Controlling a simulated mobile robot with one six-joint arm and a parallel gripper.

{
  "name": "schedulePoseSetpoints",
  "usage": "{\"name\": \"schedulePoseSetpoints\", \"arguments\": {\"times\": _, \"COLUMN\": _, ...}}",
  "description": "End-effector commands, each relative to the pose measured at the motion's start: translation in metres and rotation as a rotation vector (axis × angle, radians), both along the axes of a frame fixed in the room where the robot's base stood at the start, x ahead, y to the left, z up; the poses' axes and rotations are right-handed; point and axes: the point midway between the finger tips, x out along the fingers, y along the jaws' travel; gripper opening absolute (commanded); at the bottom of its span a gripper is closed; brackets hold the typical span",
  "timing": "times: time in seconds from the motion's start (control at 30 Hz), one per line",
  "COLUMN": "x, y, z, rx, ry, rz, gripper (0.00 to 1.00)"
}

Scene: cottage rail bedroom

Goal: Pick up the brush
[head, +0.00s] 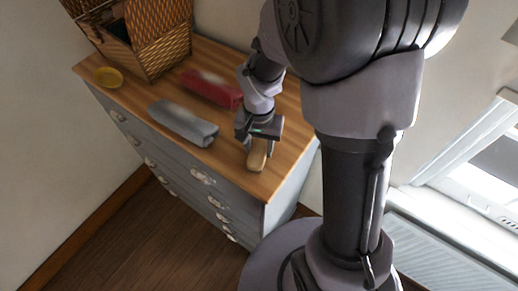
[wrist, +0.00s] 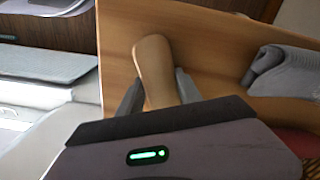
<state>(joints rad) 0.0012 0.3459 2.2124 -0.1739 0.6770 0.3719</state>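The brush (head: 257,156) is a pale wooden piece lying on the wooden dresser top (head: 226,169), near its front right corner. In the wrist view its rounded end (wrist: 153,62) points away from my gripper (wrist: 158,90). One dark finger is on each side of the brush, with little or no gap visible. I cannot tell whether the fingers press on it. In the head view my gripper (head: 259,143) is right over the brush and hides part of it.
A rolled grey towel (head: 182,123) and a red folded cloth (head: 211,88) lie left of my gripper. A yellow bowl (head: 108,77) and an open wicker basket (head: 150,50) stand farther left. A radiator (head: 440,255) and window are at right.

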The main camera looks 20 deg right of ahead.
Motion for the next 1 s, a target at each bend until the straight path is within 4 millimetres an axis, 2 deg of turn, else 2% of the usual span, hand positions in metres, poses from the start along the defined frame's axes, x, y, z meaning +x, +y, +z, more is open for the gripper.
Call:
{"name": "schedulePoseSetpoints", "arguments": {"times": 0.03, "x": 0.0, "y": 0.0, "z": 0.0, "rx": 0.0, "ry": 0.0, "rz": 0.0, "gripper": 0.26}}
{"name": "schedulePoseSetpoints", "arguments": {"times": 0.17, "x": 0.0, "y": 0.0, "z": 0.0, "rx": 0.0, "ry": 0.0, "rz": 0.0, "gripper": 0.01}}
{"name": "schedulePoseSetpoints", "arguments": {"times": 0.47, "x": 0.001, "y": 0.0, "z": 0.003, "rx": 0.0, "ry": -0.002, "rz": 0.001, "gripper": 0.0}}
{"name": "schedulePoseSetpoints", "arguments": {"times": 0.73, "x": 0.001, "y": 0.0, "z": 0.035, "rx": 0.0, "ry": -0.004, "rz": 0.0, "gripper": 0.0}}
{"name": "schedulePoseSetpoints", "arguments": {"times": 0.87, "x": -0.023, "y": 0.008, "z": 0.037, "rx": 0.0, "ry": -0.002, "rz": 0.002, "gripper": 0.0}}
{"name": "schedulePoseSetpoints", "arguments": {"times": 1.0, "x": -0.057, "y": 0.019, "z": 0.039, "rx": 0.0, "ry": -0.004, "rz": 0.003, "gripper": 0.0}}
